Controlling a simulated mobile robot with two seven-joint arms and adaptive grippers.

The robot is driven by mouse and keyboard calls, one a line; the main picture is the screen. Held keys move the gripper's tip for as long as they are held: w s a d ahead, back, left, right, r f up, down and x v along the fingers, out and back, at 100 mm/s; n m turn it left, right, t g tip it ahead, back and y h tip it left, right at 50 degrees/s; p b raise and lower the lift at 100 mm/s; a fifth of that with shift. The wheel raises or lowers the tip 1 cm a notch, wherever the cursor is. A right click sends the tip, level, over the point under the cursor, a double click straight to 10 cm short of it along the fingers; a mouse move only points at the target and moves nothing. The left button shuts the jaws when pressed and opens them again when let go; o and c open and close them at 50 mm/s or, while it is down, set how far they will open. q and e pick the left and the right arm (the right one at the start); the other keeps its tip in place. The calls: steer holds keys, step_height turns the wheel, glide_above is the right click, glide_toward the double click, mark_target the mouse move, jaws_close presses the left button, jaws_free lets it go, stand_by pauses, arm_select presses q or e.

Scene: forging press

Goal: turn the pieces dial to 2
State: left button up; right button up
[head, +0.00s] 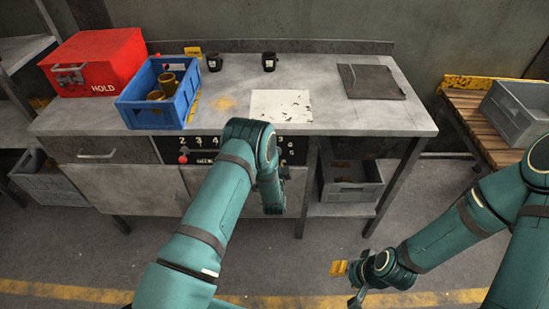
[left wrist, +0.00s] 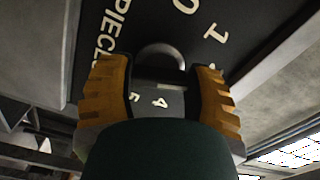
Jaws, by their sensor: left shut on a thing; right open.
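The pieces dial (left wrist: 160,58) shows in the left wrist view as a rounded grey knob on a black panel marked PIECES, with 0, 1, 4 and 5 readable around it. My left gripper (left wrist: 163,75) has its two orange-brown fingers on either side of the knob and is shut on it. The dial's pointer is hidden, so I cannot tell its setting. In the head view my left arm hides the dial and the left gripper. My right gripper (head: 349,283) is open and empty, low over the floor in front of the bench.
The black control panel (head: 293,151) is on the bench front, with a red knob (head: 183,159) at its left. On the bench top (head: 330,115) are a red HOLD box (head: 97,62), a blue crate (head: 155,118) with brass-coloured parts and two dark cups. A grey crate (head: 354,193) sits below.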

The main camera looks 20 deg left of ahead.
arm_select(q)
steer(key=o, duration=1.2)
steer(key=v, duration=1.2)
steer(key=shift+s, duration=0.1)
steer(key=s+d+f+n+g+h, duration=0.2)
steer(key=s+f+n+g+h, duration=0.25)
steer(key=s+n+g, duration=0.3)
steer(key=s+d+r+n+g+h, duration=0.1)
steer(key=s+d+n+g+h, duration=0.1)
steer(key=s+g, duration=0.2)
steer(key=s+d+r+n+g+h, duration=0.2)
steer(key=s+n+g, duration=0.1)
steer(key=s, duration=0.7)
steer(key=shift+s+d+g, duration=0.3)
steer(key=shift+d+g, duration=0.05)
steer(key=shift+g, duration=0.3)
